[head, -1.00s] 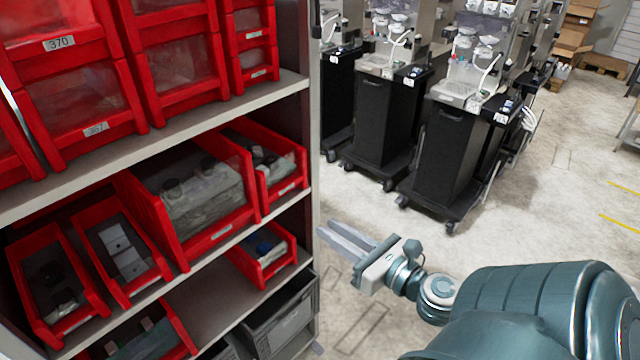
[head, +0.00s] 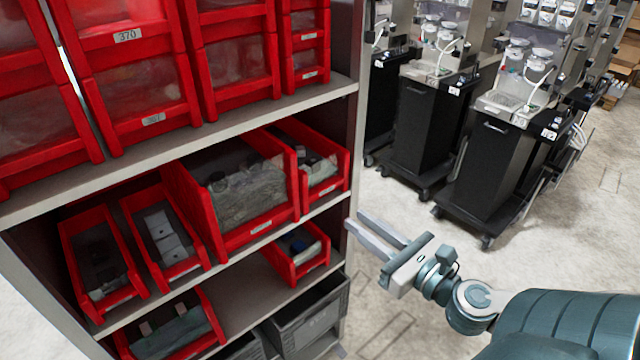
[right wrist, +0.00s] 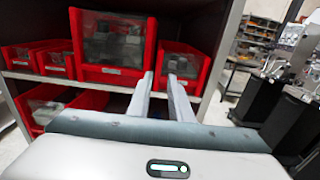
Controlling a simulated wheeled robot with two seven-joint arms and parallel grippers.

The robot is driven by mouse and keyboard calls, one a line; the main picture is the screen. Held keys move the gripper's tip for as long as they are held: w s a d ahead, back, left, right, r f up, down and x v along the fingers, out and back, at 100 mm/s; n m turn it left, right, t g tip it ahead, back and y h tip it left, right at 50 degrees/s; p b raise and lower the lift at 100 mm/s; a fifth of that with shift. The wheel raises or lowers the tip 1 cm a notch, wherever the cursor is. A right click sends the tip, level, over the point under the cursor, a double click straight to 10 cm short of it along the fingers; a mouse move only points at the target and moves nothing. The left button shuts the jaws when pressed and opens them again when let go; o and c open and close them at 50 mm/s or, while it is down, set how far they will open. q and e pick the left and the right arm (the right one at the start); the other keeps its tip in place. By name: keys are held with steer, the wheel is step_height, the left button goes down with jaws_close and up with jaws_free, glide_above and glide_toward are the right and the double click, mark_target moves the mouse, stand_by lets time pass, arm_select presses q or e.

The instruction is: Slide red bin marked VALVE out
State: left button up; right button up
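Several open red bins stand on the shelf rack, and their small labels are too blurred for me to read VALVE on any. The middle shelf holds a large bin (head: 262,222), a smaller bin at its right (head: 326,186), and two narrow bins at its left, a nearer one (head: 128,292) and another (head: 187,265). Below stand a small bin with something blue inside (head: 312,262) and a bin at lower left (head: 205,342). My right gripper (head: 356,220) is open and empty, in front of the rack's right side. In the right wrist view its fingers (right wrist: 160,76) point at the rack, apart from the bins. My left gripper is out of view.
Larger red bins (head: 131,36) fill the upper shelf. Grey crates (head: 310,318) sit at the bottom. The rack's right upright (head: 359,110) is close to my right gripper. Black dispenser carts (head: 490,165) stand behind at right, with open floor before them.

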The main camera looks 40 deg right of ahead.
steer(key=shift+w+b, duration=1.05)
steer(key=shift+w, duration=0.9)
steer(key=b, duration=0.4)
glide_toward(306, 182)
steer(key=shift+w, duration=1.45)
steer(key=shift+w+a+r, duration=0.1)
steer(key=shift+w, duration=0.3)
steer(key=shift+w+a+r, duration=0.1)
steer(key=shift+w+r, duration=0.05)
steer(key=shift+w, duration=0.25)
steer(key=shift+w+a+p, duration=0.1)
steer(key=shift+w+p, duration=0.55)
steer(key=shift+w, duration=0.5)
steer(key=shift+w+a+f, duration=0.1)
steer(key=shift+w+f, duration=0.05)
steer(key=shift+w, duration=0.55)
jaws_close()
